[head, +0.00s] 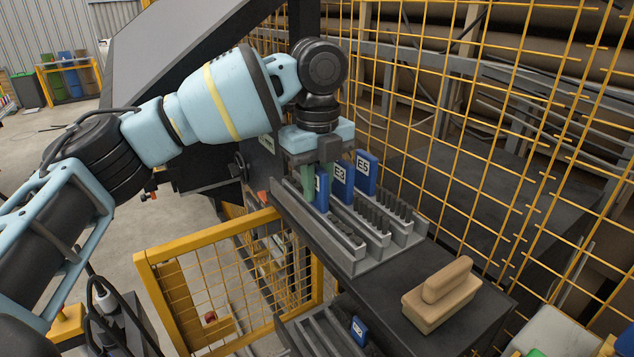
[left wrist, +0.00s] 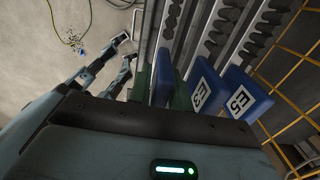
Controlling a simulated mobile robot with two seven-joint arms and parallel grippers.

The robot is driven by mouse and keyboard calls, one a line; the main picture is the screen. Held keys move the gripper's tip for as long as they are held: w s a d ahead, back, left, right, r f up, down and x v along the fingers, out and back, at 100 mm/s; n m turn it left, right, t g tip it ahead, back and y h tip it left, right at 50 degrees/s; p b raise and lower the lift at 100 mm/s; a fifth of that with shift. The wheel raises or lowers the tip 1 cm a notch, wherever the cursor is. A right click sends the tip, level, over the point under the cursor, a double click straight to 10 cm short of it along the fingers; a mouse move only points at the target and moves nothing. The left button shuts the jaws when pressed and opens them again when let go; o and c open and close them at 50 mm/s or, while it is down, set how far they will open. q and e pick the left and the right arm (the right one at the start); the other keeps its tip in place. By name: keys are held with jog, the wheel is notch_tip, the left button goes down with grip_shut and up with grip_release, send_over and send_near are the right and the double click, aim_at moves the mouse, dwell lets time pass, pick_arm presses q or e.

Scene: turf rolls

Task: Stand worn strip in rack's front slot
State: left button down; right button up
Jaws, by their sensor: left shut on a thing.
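My left gripper (head: 316,180) points down over the near-left end of the grey rack (head: 362,266). Its green fingers are shut on the blue end of a strip (head: 321,190), which also shows between the fingers in the left wrist view (left wrist: 163,78). The label on this end is mostly hidden. The held strip lines up with the rack's front slot; I cannot tell whether it is fully seated. Behind it, strips E3 (head: 342,180) and E5 (head: 366,172) stand in the other slots, their dark teeth upward. My right gripper is not in view.
A tan block with a handle (head: 440,295) sits on the dark bench right of the rack. Yellow mesh fencing (head: 460,150) rises behind. A yellow mesh gate (head: 230,280) stands in front. A lower grey tray (head: 315,335) holds a blue tag (head: 358,330).

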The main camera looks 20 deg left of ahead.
pick_arm(q)
jog(key=shift+f, duration=0.1)
jog(key=c, duration=1.3)
grip_release()
notch_tip(320, 180, up, 12)
jog(key=shift+r, duration=0.1)
